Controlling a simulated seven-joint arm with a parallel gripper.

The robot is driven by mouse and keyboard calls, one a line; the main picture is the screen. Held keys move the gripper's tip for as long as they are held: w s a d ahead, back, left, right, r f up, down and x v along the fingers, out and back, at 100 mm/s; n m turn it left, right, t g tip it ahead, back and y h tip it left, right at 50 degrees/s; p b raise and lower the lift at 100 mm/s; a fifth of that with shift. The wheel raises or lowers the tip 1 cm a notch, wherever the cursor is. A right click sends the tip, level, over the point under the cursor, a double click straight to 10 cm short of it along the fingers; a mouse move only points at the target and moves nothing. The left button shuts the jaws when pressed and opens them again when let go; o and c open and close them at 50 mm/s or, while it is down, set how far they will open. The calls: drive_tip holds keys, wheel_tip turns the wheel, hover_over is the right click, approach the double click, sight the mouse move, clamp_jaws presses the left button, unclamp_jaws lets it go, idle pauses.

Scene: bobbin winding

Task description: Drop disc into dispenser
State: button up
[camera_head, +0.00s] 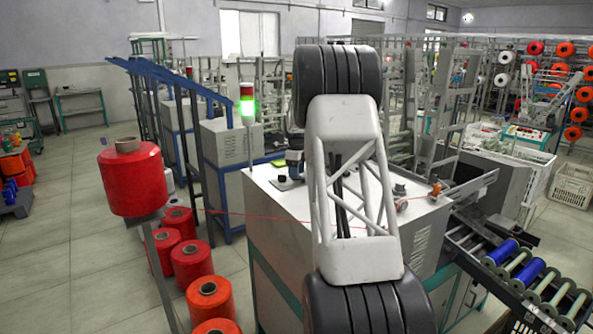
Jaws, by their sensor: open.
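No disc can be made out with certainty. I cannot tell which part, if any, is the dispenser. A white-topped machine cabinet (270,195) stands in the middle, partly behind my arm. A small dark fitting (294,162) sits at its back left edge, close beside my arm. Small orange parts (436,188) sit at its right edge. My arm's white truss link and black joints cover the centre of the view. My gripper does not show; it is hidden or outside the frame.
A large red thread cone (138,180) stands on a post at left, with several red cones (192,262) on the floor. A red thread runs toward the cabinet. A roller conveyor (530,275) with blue bobbins (502,251) is at right.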

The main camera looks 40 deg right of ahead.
drive_tip(key=c, duration=0.6)
drive_tip(key=shift+r, duration=0.25)
drive_tip(key=shift+r, duration=2.3)
drive_tip(key=s+d+r, duration=0.1)
drive_tip(key=d+r, duration=0.2)
drive_tip(key=d, duration=0.6)
drive_tip(key=s+d+r, duration=0.2)
drive_tip(key=d+r, duration=0.1)
drive_tip(key=d, duration=0.6)
drive_tip(key=shift+s+d+r, duration=0.15)
drive_tip(key=shift+s+r, duration=0.15)
drive_tip(key=shift+r, duration=0.05)
